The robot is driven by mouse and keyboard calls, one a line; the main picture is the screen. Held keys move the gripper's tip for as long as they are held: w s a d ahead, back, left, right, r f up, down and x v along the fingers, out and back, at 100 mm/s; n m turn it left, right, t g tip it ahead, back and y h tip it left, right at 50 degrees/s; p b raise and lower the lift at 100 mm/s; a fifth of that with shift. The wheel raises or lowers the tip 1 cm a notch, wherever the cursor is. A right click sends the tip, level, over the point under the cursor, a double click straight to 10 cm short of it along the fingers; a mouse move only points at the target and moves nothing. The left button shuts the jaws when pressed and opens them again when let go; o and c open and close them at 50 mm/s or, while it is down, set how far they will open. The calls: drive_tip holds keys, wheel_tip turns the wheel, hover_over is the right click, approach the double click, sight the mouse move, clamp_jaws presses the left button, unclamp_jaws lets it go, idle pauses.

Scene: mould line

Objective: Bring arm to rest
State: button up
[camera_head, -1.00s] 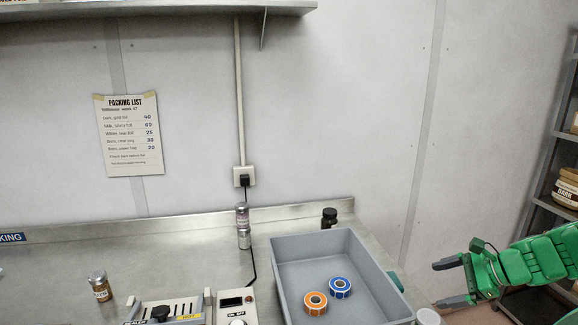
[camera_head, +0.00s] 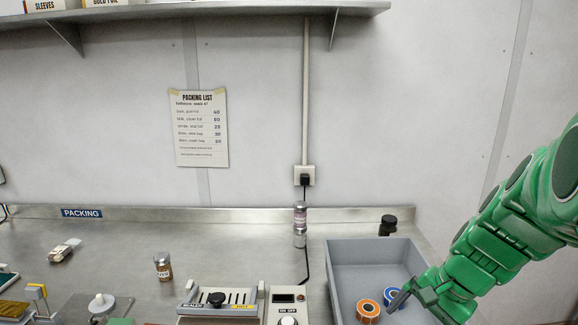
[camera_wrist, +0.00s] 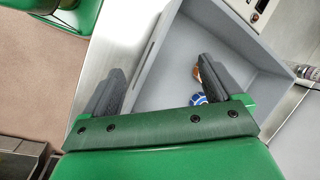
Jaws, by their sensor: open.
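My green arm reaches in from the right side of the head view. My gripper (camera_head: 418,306) is at the right part of the grey tray (camera_head: 341,271), by the tape rolls in the picture; its height above them is hard to tell. In the wrist view my gripper (camera_wrist: 160,85) shows two dark fingers spread wide apart with nothing between them. The tray's wall (camera_wrist: 163,45) shows between and beyond the fingers. An orange roll (camera_head: 368,310) and a blue roll (camera_head: 392,297) lie in the tray, the blue one partly behind a finger.
A sealer (camera_head: 218,300) and a control box (camera_head: 288,305) stand left of the tray. A shelf (camera_head: 240,14) overhangs the wall.

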drive_tip(key=s+a+n+g+h, duration=0.1)
drive_tip(key=s+a+n, duration=0.2)
drive_tip(key=s, duration=0.3)
drive_tip(key=s+a+n+g+h, duration=0.1)
drive_tip(key=s+a+n, duration=0.2)
drive_tip(key=s, duration=0.3)
drive_tip(key=s+a+f+n+g+h, duration=0.1)
drive_tip(key=s+a+n+h, duration=0.1)
drive_tip(key=s+a+n, duration=0.1)
drive_tip(key=s+n, duration=0.1)
drive_tip(key=s, duration=0.1)
drive_tip(key=shift+s, duration=0.4)
